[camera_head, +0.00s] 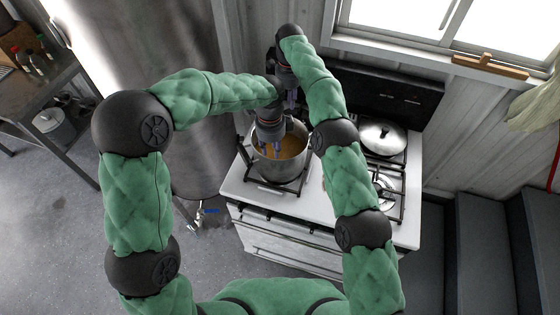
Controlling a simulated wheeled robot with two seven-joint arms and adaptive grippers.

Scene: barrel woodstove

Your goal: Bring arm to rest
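My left arm in green padding comes in from the left. Its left gripper (270,149) points down at the steel pot (265,171), with its fingertips over or inside the pot's mouth. The pot stands on the front left of the white stove and holds an orange-brown content (292,147). My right arm bends over at the top. Its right gripper (291,101) points down just behind and above the left one, partly hidden by it. The fingers of both are too small and overlapped to tell open from shut.
The white stove (238,186) has a lidded pan (383,137) at the back right and black grates. A large metal cylinder (197,150) stands close on the left. A shelf with bottles (38,63) is far left. Dark steps (480,240) are at right.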

